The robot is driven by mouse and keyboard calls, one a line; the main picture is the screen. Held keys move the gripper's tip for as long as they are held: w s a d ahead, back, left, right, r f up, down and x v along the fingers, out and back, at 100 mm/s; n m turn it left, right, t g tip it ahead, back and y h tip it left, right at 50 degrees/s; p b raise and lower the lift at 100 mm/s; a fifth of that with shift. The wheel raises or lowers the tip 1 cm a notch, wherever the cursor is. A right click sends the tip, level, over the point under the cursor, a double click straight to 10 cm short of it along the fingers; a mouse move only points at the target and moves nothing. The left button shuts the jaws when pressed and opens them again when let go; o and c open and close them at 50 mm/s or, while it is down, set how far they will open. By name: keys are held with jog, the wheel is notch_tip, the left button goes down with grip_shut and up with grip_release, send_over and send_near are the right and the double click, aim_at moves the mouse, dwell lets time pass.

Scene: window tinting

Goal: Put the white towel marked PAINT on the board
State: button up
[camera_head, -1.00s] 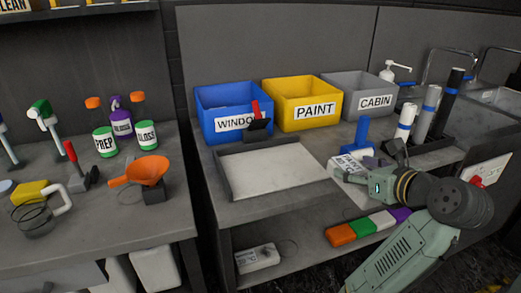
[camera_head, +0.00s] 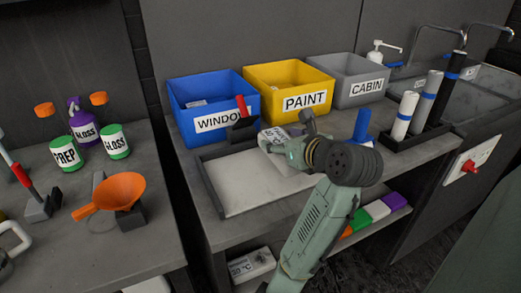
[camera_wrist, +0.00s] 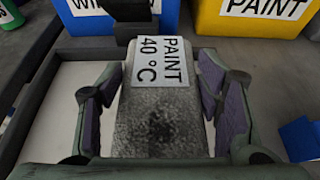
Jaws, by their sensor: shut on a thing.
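The towel (camera_wrist: 160,118) is greyish white with a dark smudge and a label reading PAINT 40 °C. It lies between the two fingers of my gripper (camera_wrist: 153,88), which is shut on it. In the head view the towel (camera_head: 270,138) is partly hidden by my gripper (camera_head: 287,140), over the right back part of the board. The board (camera_head: 230,190) is a pale, flat surface with a dark rim on the bench. Its pale surface (camera_wrist: 58,115) also shows on both sides of the towel in the wrist view. I cannot tell whether the towel touches it.
Blue WINDOW (camera_head: 190,125), yellow PAINT (camera_head: 262,88) and grey CABIN (camera_head: 350,92) bins stand behind. A red-handled tool (camera_head: 241,112) stands at the board's back edge. A blue tool (camera_head: 362,125) and a rack of rolls (camera_head: 415,137) are to the right. The board's left part is clear.

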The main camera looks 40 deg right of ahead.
jog(key=w+a, duration=0.2)
jog(key=w, duration=0.1)
jog(key=shift+w+a+f, duration=0.15)
jog(key=shift+w+a, duration=0.15)
jog(key=shift+a, duration=0.05)
jog(key=shift+w+a+p, duration=0.35)
jog(key=shift+w+p, duration=0.05)
jog(key=shift+w, duration=0.05)
notch_tip(320, 180, down, 3)
jog(key=shift+r, duration=0.15)
jog(key=shift+f, duration=0.45)
jog(key=o, duration=1.3)
jog(key=shift+f, duration=0.1)
